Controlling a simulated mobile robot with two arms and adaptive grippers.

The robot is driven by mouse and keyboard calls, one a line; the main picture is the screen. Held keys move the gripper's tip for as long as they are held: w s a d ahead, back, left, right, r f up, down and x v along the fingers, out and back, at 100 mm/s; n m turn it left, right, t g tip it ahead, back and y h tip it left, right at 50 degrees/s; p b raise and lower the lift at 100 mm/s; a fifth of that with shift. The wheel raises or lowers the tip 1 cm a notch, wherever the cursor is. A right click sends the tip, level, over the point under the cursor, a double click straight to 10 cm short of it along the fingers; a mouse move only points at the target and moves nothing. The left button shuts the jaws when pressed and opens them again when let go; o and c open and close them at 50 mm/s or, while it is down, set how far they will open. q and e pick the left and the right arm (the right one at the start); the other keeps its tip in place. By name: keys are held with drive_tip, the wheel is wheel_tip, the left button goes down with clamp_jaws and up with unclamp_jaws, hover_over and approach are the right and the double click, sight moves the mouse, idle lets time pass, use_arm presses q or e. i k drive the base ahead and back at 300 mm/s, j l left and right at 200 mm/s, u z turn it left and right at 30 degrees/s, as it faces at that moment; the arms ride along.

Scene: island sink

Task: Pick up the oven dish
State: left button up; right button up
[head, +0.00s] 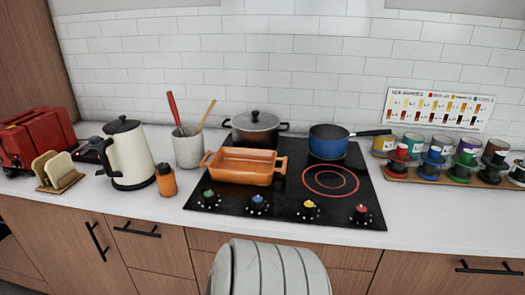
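An orange rectangular oven dish (242,167) with a handle at each short end sits on the left front part of the black cooktop (347,207). Its open side faces up, and the inside that shows looks empty. Its left handle is near the cooktop's left edge. Neither of my grippers shows in the head view, so their state is hidden.
Knobs line the cooktop's front.

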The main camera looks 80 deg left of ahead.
sight(249, 166)
drive_tip(key=u, duration=2.85)
drive_tip(key=l+u, duration=0.15)
drive_tip(key=l, duration=0.2)
drive_tip(key=k+l+u, duration=0.15)
drive_tip(key=l, duration=0.2)
